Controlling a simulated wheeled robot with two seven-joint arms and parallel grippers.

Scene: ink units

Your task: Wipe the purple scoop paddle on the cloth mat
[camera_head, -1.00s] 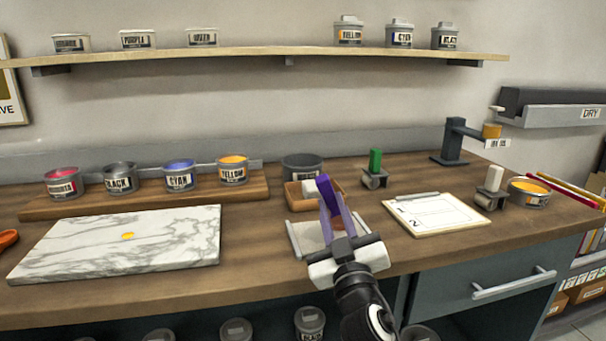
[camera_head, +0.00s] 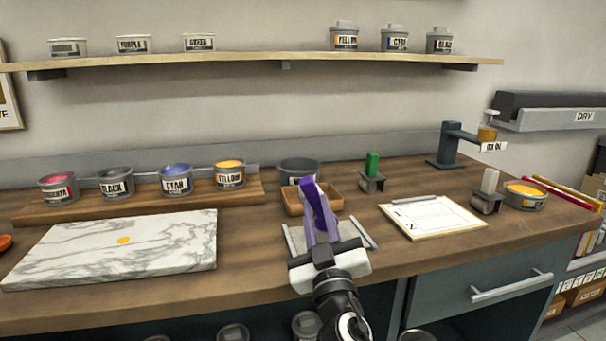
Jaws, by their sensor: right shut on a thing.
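The purple scoop paddle (camera_head: 318,211) stands up from my right gripper (camera_head: 325,248), which is shut on it. The paddle is over the cloth mat (camera_head: 354,228), a pale grey cloth between two metal side bars at the front middle of the counter. Paddle and gripper hide much of the mat. I cannot tell whether the paddle touches the cloth. My left gripper is not in view.
A marble slab (camera_head: 115,250) with a yellow-orange dab lies left. Several ink tins stand on a wooden board (camera_head: 240,191) behind it. A wooden tray (camera_head: 293,203) sits behind the mat.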

